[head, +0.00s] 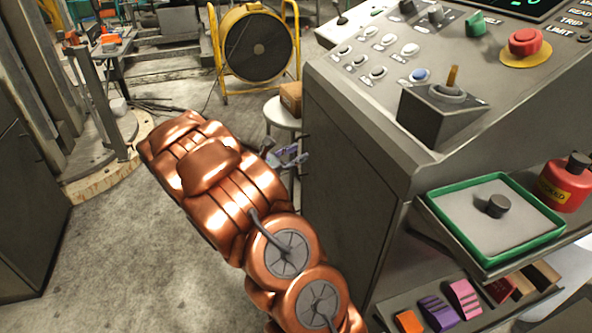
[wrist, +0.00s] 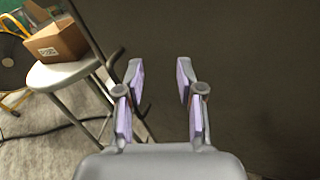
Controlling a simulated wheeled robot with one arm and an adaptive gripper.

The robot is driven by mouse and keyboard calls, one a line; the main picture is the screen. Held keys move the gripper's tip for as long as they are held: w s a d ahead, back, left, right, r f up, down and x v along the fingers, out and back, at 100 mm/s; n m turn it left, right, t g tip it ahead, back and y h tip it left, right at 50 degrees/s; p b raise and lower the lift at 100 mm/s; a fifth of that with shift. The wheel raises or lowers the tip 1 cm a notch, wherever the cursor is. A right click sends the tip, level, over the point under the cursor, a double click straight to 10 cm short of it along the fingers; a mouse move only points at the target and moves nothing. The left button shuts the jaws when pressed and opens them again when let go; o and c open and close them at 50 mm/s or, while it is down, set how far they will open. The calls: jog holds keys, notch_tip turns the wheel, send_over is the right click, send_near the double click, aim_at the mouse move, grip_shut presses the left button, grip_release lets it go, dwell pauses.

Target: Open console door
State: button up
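The console (head: 385,120) stands at the right in the head view. Its dark grey side panel (head: 345,185) faces left and looks shut; I cannot make out which part of it is the door. In the wrist view a plain dark surface (wrist: 250,70), which looks like this panel, fills the middle and right. My gripper (head: 290,157) is beside the console's far left edge, partly hidden behind my copper arm. In the wrist view my gripper (wrist: 160,78) is open, with nothing between its purple-padded fingers. A thin dark bar (wrist: 98,48) runs just left of the fingers; I cannot tell whether it is a handle.
A stool (head: 283,114) bearing a cardboard box (head: 291,98) stands just beyond my gripper. A yellow-framed fan (head: 258,48) is behind it. A green-rimmed tray (head: 430,207) juts from the console's front at the right. Floor (head: 120,240) left of my arm is clear.

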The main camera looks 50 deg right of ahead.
jog(key=w+d+f+n+t+b, duration=0.1)
jog(key=w+f+n+t+b, duration=0.25)
jog(key=w+f, duration=0.5)
jog(key=n+b, duration=0.1)
jog(key=b, duration=0.1)
send_over(296, 173)
jog(key=shift+w+d+f+h, duration=0.25)
jog(key=shift+f+h, duration=0.15)
jog(key=shift+f, duration=0.1)
jog(key=shift+s, duration=0.1)
grip_shut()
